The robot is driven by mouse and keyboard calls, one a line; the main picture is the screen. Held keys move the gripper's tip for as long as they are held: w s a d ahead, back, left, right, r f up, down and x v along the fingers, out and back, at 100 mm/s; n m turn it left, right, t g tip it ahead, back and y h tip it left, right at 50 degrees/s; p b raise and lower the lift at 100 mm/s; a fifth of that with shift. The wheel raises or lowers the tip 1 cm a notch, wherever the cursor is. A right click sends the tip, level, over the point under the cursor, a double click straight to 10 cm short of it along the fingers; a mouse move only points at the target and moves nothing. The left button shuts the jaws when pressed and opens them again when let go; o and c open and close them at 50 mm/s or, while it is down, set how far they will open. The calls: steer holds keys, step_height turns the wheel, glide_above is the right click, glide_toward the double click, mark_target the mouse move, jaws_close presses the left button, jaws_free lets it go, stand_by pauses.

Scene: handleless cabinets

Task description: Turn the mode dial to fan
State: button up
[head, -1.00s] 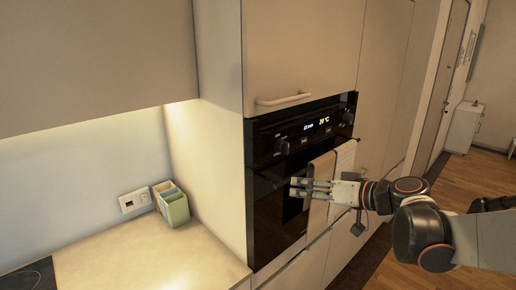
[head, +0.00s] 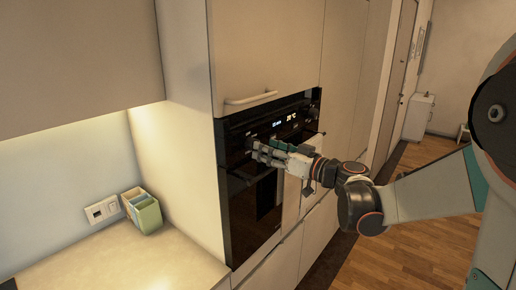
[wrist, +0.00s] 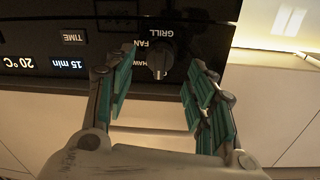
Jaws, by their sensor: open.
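The mode dial (wrist: 159,58) is a dark round knob on the oven's black control panel. In the wrist view, which is upside down, the labels GRILL and FAN and a partly hidden one that seems to read THAW stand around it. I cannot tell clearly which label its mark faces. My gripper (head: 257,152) is open in front of the panel's left part. In the wrist view its two teal-padded fingers stand on either side of the dial, with gaps to it; I cannot tell the remaining depth. In the head view the fingers partly hide the dial.
The oven (head: 243,215) is built into tall handleless cabinets, with a bar handle (head: 250,99) above. A second knob (head: 315,110) is at the panel's right. The display (wrist: 40,64) reads 15 min and 20 °C. A countertop with a green container (head: 148,217) is at left.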

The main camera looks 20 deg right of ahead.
mark_target(249, 143)
steer(key=shift+x, duration=2.1)
steer(key=c, duration=1.1)
